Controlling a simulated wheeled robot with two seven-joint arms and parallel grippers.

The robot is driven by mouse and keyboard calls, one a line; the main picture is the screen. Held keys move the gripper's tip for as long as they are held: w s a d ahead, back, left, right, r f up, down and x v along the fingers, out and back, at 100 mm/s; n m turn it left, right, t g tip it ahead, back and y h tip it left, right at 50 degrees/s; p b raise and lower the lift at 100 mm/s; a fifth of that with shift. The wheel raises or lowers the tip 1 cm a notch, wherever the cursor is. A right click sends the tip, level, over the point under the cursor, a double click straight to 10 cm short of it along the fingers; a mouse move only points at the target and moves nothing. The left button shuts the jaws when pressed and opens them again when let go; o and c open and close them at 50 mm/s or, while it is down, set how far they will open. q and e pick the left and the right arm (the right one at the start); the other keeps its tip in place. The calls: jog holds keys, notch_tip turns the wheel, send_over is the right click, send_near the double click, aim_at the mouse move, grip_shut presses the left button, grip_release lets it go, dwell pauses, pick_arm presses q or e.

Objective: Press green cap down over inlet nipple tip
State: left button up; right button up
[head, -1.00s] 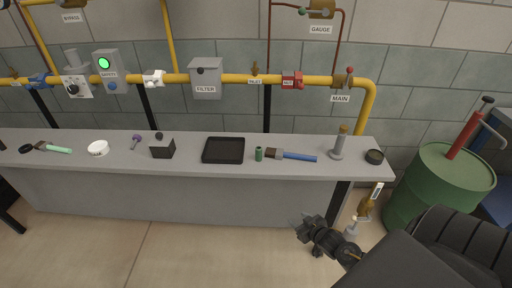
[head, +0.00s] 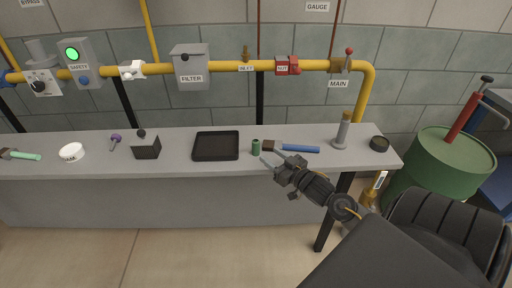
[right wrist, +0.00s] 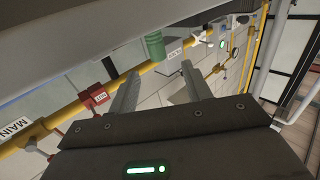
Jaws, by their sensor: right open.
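The green cap (head: 256,147) stands on the grey bench, right of the black tray. It also shows near the top of the right wrist view (right wrist: 155,46), beyond and between my fingers. My right gripper (head: 270,157) is open and empty at the bench's front edge, just right of the cap and apart from it. Both of its fingers show in the right wrist view (right wrist: 157,88). The brass inlet nipple (head: 246,54) stands upright on the yellow pipe above its INLET label, with no cap on it. My left gripper is out of view.
The black tray (head: 216,158) is left of the cap. A grey stand with a brass top (head: 342,130) and a dark ring (head: 379,144) are farther right. The yellow pipe (head: 222,67) runs above the bench.

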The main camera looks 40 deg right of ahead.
aim_at(258, 146)
jog(key=w, duration=0.4)
jog(key=shift+a, duration=0.1)
jog(key=shift+w, duration=0.3)
jog(key=w, duration=0.3)
jog(key=shift+w+d+p, duration=0.2)
jog(key=shift+w+p, duration=0.1)
jog(key=shift+p, duration=0.05)
jog(key=shift+w+f, duration=0.1)
jog(key=shift+w, duration=0.45)
jog(key=c, duration=1)
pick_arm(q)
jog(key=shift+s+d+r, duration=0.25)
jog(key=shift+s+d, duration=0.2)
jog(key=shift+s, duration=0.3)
pick_arm(e)
jog(key=shift+c, duration=0.2)
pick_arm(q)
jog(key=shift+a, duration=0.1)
